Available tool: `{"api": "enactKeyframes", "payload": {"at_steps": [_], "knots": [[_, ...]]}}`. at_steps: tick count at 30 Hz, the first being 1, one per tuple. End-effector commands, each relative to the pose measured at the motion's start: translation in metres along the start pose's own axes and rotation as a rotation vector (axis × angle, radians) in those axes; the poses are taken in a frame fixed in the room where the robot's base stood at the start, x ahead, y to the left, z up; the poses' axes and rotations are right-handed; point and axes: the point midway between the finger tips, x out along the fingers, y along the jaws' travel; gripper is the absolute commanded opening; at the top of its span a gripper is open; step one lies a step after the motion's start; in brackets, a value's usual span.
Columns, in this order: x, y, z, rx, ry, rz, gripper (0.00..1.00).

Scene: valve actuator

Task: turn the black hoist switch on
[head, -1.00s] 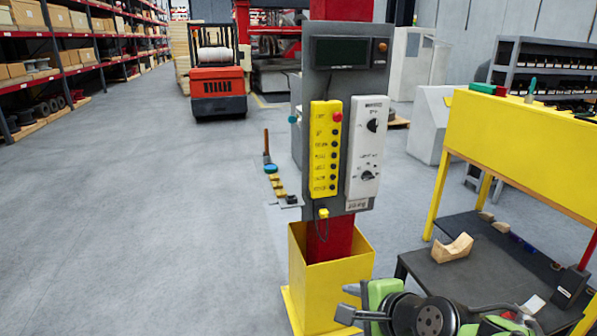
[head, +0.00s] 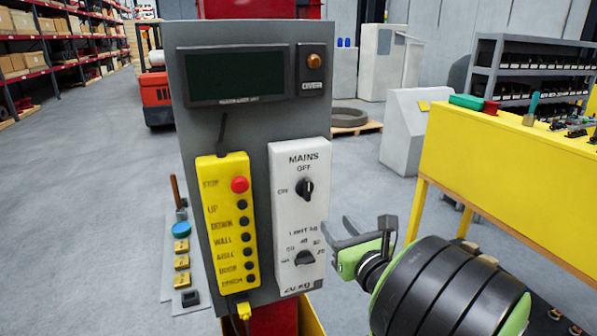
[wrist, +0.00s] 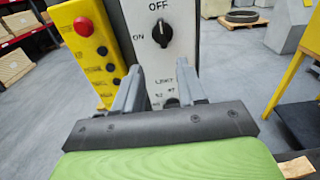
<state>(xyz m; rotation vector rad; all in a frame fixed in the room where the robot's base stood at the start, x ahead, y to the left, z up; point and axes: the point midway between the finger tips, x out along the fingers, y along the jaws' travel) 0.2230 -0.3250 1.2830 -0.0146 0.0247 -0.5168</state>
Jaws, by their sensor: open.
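The black hoist switch (head: 304,189) is the upper knob on a white panel (head: 285,225) marked MAINS, with OFF above it and ON to its left. In the wrist view the knob (wrist: 162,32) stands roughly upright, its grip towards OFF. My gripper (head: 360,230) is open and empty, right of the white panel and a little lower than the switch in the head view. In the wrist view the fingers (wrist: 158,75) point at the panel, with the switch beyond and above their tips. They look apart from it.
A lower black limit knob (head: 305,258) sits on the same panel. A yellow push-button box (head: 228,220) with a red stop button hangs to the left. A dark display (head: 236,75) is above. A yellow workbench (head: 500,170) stands to the right.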

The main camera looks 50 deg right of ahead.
Motion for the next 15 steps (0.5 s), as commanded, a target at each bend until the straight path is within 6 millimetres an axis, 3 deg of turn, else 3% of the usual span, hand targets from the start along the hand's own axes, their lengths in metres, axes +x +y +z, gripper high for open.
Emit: {"api": "enactKeyframes", "payload": {"at_steps": [7,15], "knots": [[0.006,-0.008,0.006,0.036,-0.014,-0.017,0.4],[0.051,-0.005,0.008,0.03,-0.01,-0.01,0.4]]}}
